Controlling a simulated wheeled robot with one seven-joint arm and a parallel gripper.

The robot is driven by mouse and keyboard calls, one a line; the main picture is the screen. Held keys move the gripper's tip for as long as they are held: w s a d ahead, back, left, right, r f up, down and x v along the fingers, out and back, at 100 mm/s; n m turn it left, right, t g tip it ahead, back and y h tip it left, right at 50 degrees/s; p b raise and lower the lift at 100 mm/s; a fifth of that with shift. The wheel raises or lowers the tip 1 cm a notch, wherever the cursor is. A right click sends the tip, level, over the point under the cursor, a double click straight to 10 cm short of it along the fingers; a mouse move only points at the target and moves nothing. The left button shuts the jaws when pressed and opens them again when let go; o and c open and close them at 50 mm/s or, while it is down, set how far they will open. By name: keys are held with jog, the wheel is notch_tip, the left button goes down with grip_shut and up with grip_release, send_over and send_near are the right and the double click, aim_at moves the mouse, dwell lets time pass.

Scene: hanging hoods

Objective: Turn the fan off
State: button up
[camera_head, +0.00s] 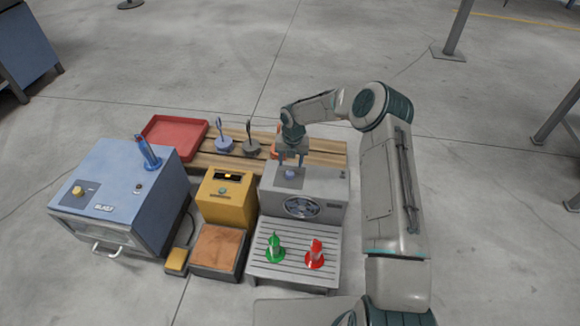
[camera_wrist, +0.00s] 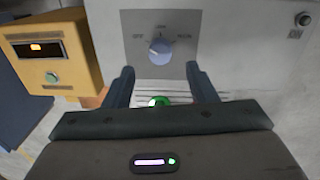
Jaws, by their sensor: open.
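The fan (camera_head: 302,207) is a round grille in the front of a grey hood box (camera_head: 334,180). A pale blue-grey rotary knob (camera_wrist: 160,52) sits on a dark grey plate on this box; it also shows in the head view (camera_head: 291,174). In the head view my gripper (camera_head: 291,161) is right above the plate.
A small dark button (camera_wrist: 303,19) is on the grey box. A green (camera_head: 275,249) and a red (camera_head: 315,255) object stand on the slatted shelf in front. A yellow box (camera_head: 227,200) and a blue oven-like box (camera_head: 125,190) stand to the left.

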notch_tip(320, 180, up, 8)
jog(key=p, duration=0.1)
jog(key=shift+d+p, duration=0.2)
jog(key=shift+p, duration=0.2)
notch_tip(320, 180, up, 19)
jog(key=m+h+p, duration=0.1)
jog(key=m+p, duration=0.6)
send_over(292, 173)
jog(key=s+d, duration=0.3)
jog(key=s, duration=0.3)
jog(key=s+d+r+m+t+h+p, duration=0.15)
jog(key=s+r+m+p, duration=0.3)
jog(key=r, duration=0.45)
jog(key=s+d+r+m+p, duration=0.3)
jog(key=s+r+m, duration=0.2)
jog(key=r, duration=0.3)
jog(key=s+d+r+m+y+p, duration=0.1)
jog(key=s+d+r+m+p, duration=0.1)
jog(key=s+r+m+p, duration=0.3)
jog(key=s+d+r+m+t+y+p, duration=0.1)
jog(key=s+d+r+m+p, duration=0.2)
jog(key=s+r+m, duration=0.9)
jog(key=s+m+p, duration=0.1)
jog(key=s+p, duration=0.2)
jog(key=s, duration=0.1)
jog(key=shift+s+r+p, duration=0.25)
jog(key=shift+r+p, duration=0.05)
jog(key=shift+r, duration=0.05)
jog(key=shift+m, duration=0.25)
